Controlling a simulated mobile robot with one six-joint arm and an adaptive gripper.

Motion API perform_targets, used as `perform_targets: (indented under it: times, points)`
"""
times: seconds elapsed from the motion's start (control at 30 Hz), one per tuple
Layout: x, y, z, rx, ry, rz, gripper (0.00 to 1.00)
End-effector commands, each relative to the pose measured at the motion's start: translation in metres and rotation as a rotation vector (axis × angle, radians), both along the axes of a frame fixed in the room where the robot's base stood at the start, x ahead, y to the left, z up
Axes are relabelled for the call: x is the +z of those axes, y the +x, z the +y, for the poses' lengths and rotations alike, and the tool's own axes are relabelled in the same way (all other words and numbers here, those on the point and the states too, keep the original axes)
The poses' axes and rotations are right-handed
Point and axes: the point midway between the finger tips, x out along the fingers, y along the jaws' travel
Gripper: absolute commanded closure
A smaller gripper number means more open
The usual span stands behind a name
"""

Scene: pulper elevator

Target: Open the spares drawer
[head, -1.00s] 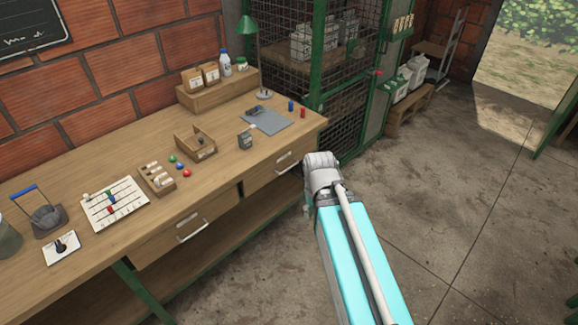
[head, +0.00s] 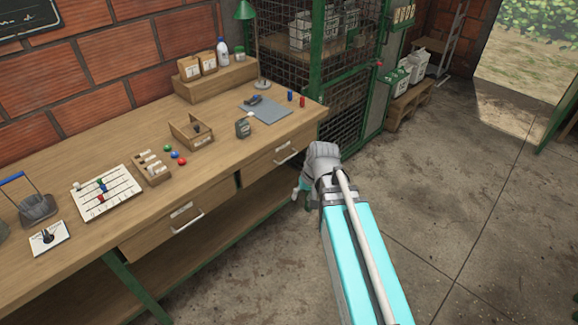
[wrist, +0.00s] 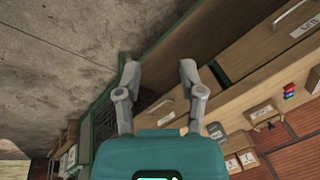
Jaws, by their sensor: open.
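The bench has two shut drawers in its front. The left drawer (head: 170,225) has a pale bar handle (head: 187,222) and a small label. The right drawer (head: 277,160) has a similar handle (head: 288,155). I cannot read which label says spares. My gripper (head: 299,194) shows partly past my wrist, below and to the right of the right drawer's handle. In the wrist view my gripper (wrist: 160,76) is open and empty, with the bench front beyond its fingers. One drawer handle (wrist: 290,12) and its label lie at the upper right there.
A green mesh cage (head: 340,110) stands past the bench's right end. The concrete floor (head: 450,220) on the right is clear.

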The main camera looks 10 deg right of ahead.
Motion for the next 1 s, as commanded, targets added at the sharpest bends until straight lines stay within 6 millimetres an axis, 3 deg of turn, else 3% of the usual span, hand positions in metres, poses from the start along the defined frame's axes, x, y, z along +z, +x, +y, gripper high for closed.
perform_targets:
  times: [0.03,0.3,0.67,1.0]
  points:
    - [-0.019,0.013,0.001,-0.016,0.032,-0.017,0.49]
    - [-0.057,0.066,0.005,-0.11,0.218,-0.113,0.49]
    - [-0.097,0.136,-0.003,-0.257,0.464,-0.236,0.49]
    - [-0.128,0.199,-0.027,-0.414,0.694,-0.345,0.49]
